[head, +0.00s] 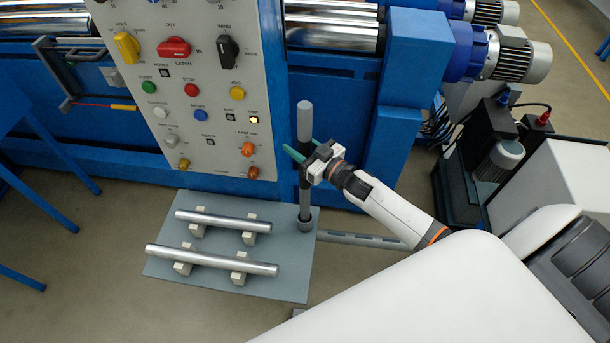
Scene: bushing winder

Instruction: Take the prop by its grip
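The prop (304,122) is an upright grey post with a dark lower part, taken to be its grip (305,196). It stands in a round socket on the grey floor plate, in front of the blue machine. My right gripper (299,147) comes in from the right at the upper end of the dark part. Its green fingers lie around the post, one crossing in front of it and one on its far right side. Whether they touch the post cannot be told. My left gripper is not in view.
Two shiny bars (212,261) lie on small blocks on the plate (290,280), left of the post. A control panel (200,100) rises behind. A blue machine column (400,110) stands close on the right. A flat grey rail (360,239) runs along the floor.

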